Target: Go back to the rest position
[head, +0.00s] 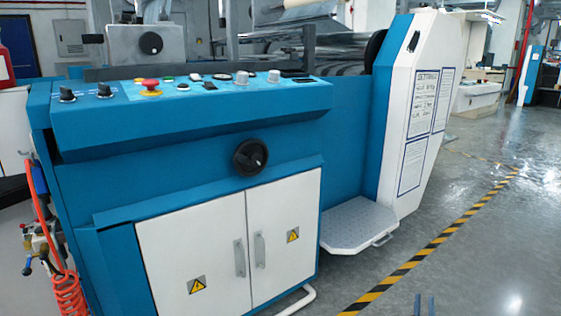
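My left gripper is not in the head view. The blue and white laminating machine (190,150) fills the left and middle of the view.
The machine's control panel (200,90) carries knobs and a red emergency button (150,86). A metal step (358,227) juts out at its right. A coiled orange hose (68,294) hangs at the left. Yellow-black tape (435,243) crosses the floor; the floor at right is clear.

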